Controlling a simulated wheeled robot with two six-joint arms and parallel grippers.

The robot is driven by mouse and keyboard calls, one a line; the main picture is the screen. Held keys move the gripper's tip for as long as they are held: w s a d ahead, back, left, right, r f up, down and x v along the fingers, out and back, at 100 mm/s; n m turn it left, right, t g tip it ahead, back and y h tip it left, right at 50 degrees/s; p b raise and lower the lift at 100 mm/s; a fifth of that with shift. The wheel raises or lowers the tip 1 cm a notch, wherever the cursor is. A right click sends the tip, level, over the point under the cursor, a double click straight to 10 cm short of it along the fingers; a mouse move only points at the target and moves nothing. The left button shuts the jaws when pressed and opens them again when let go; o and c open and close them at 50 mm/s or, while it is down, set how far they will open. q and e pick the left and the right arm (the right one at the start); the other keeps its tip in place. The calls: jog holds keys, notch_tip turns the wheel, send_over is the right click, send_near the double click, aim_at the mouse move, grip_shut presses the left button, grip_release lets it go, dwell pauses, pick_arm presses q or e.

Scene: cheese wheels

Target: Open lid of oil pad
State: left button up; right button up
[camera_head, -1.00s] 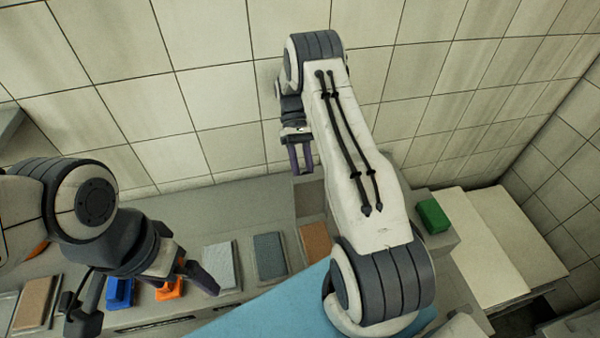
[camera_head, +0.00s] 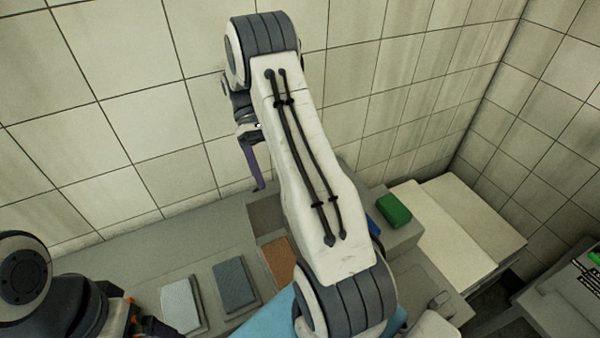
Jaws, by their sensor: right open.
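Flat pads lie in a row on the grey counter: a light grey pad (camera_head: 182,304), a dark blue-grey pad (camera_head: 236,284) and an orange-brown pad (camera_head: 279,261). I cannot tell which, if any, is the oil pad, and no open lid can be made out. My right gripper (camera_head: 256,172) hangs open above the back of the counter, close to the tiled wall, touching none of the pads. My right arm covers the counter behind it. My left gripper (camera_head: 155,326) is low at the bottom edge, left of the light grey pad, mostly cut off; its jaws are unclear.
A green block (camera_head: 393,209) sits on a grey ledge right of my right arm, with a blue item (camera_head: 374,226) partly hidden beside it. White boxes (camera_head: 457,245) stand further right. The tiled wall (camera_head: 150,110) closes off the back. A light blue surface (camera_head: 265,322) lies in front.

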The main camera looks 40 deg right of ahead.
jog(key=s+d+r+b, duration=0.2)
jog(key=s+d+r, duration=0.2)
jog(key=s, duration=0.2)
jog(key=shift+s+d+r, duration=0.15)
jog(key=shift+r, duration=0.2)
jog(key=a+f+n+t+h+b, duration=0.2)
jog(key=a, duration=0.7)
jog(key=a+f+n+t+h+b, duration=0.1)
jog(key=a+f+t+h+b, duration=0.15)
jog(key=a, duration=0.65)
jog(key=s+a+f+n+t+y+b, duration=0.2)
jog(key=s+a+f+t, duration=0.3)
jog(key=s+a, duration=0.5)
jog(key=shift+s+a+n+y+b, duration=0.15)
jog(key=shift+a+n+y+b, duration=0.3)
jog(key=shift+a, duration=0.55)
jog(key=shift+f+t, duration=0.1)
jog(key=shift+t, duration=0.15)
